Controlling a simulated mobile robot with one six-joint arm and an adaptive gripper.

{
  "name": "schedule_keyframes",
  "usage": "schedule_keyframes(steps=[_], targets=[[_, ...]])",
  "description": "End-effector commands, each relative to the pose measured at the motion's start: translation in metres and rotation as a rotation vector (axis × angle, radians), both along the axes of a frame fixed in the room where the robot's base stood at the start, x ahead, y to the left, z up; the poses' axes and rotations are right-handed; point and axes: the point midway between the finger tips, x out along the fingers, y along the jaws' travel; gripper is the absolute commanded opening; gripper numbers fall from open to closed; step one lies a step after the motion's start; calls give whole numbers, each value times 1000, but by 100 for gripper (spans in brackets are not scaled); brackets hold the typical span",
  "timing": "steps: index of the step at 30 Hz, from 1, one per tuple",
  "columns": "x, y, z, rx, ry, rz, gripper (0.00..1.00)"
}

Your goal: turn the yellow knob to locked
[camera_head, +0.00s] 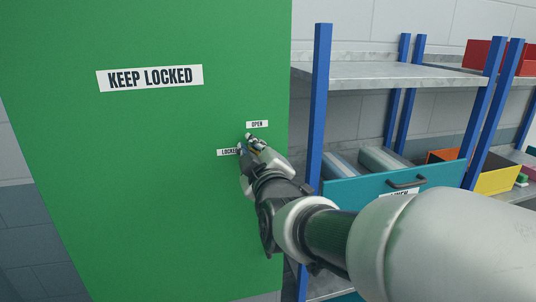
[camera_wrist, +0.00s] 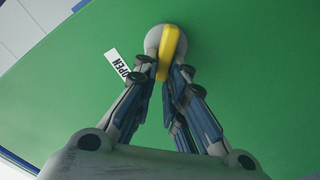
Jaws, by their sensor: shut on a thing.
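The yellow knob (camera_wrist: 169,50) sits on a round grey base on the green door (camera_head: 120,180). In the wrist view its bar runs nearly upright in the picture, between my fingertips. My gripper (camera_wrist: 165,72) is shut on the knob. In the head view my gripper (camera_head: 250,143) reaches the door and hides most of the knob. An OPEN label (camera_head: 257,124) is just above the gripper, and a LOCKED label (camera_head: 228,152) is to its left, partly covered. The OPEN label also shows left of the knob in the wrist view (camera_wrist: 117,64).
A KEEP LOCKED sign (camera_head: 150,77) is higher on the door. Right of the door stands a shelf with blue posts (camera_head: 319,110) and a teal drawer (camera_head: 350,195) with a dark handle, close to my arm. Red and yellow bins (camera_head: 497,179) are farther right.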

Motion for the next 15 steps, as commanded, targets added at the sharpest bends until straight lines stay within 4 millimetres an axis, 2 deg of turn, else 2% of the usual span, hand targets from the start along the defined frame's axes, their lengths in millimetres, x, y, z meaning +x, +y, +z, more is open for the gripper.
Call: schedule_keyframes(steps=[15], targets=[[-2, 6, -12, -452, -129, 1, 0]])
